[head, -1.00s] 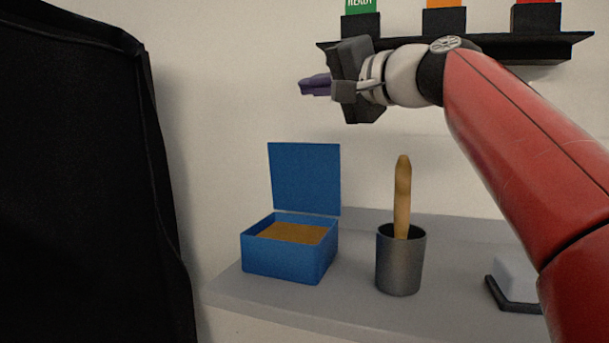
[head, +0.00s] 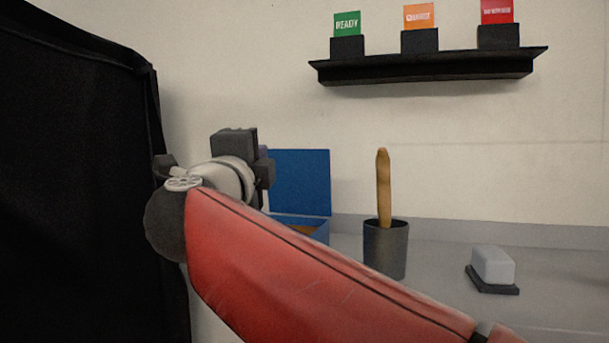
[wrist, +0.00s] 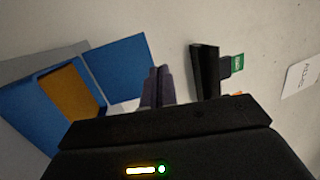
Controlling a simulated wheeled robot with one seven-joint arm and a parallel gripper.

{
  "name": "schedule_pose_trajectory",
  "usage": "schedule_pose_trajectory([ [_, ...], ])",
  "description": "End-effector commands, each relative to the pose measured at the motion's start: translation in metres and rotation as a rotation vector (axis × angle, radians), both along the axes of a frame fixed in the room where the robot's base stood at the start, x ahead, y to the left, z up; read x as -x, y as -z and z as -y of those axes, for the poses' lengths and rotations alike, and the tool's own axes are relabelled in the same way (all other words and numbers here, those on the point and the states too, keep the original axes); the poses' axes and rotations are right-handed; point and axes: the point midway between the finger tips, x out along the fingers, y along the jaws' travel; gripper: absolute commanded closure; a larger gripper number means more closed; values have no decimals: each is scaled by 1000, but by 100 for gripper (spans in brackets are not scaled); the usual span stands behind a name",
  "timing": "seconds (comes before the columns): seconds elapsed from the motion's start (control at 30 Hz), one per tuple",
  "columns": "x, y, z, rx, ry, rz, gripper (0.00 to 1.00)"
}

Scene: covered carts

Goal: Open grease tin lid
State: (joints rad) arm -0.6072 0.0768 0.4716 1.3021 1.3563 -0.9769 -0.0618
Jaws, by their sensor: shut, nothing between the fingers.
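The blue grease tin (head: 318,228) stands on the grey bench, partly hidden behind my arm in the head view. Its blue lid (head: 301,182) stands upright, open at the back edge. In the wrist view the tin (wrist: 40,117) shows its brown grease (wrist: 72,92), with the raised lid (wrist: 120,66) beside it. My gripper (wrist: 158,86) is shut and empty; its purple fingers appear in front of the lid's edge in the wrist view. In the head view the fingers are mostly hidden behind the wrist, left of the lid. I cannot tell whether they touch the lid.
A dark cup (head: 386,250) with a wooden-handled tool (head: 384,188) stands right of the tin. A pale block on a dark base (head: 493,266) is further right. A black wall shelf (head: 430,68) holds several coloured cards. A black cover (head: 80,190) fills the left.

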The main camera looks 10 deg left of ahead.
Motion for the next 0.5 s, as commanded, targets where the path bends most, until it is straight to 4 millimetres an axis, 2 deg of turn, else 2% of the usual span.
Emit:
schedule_pose_trajectory([
  [0.03,12,15,-4,2,32,-25,100],
  [0.1,24,27,-3,3,80,-53,100],
  [0.23,37,40,-1,8,133,-84,100],
  [0.37,32,41,1,9,149,-91,100],
  [0.5,11,37,3,7,151,-90,100],
])
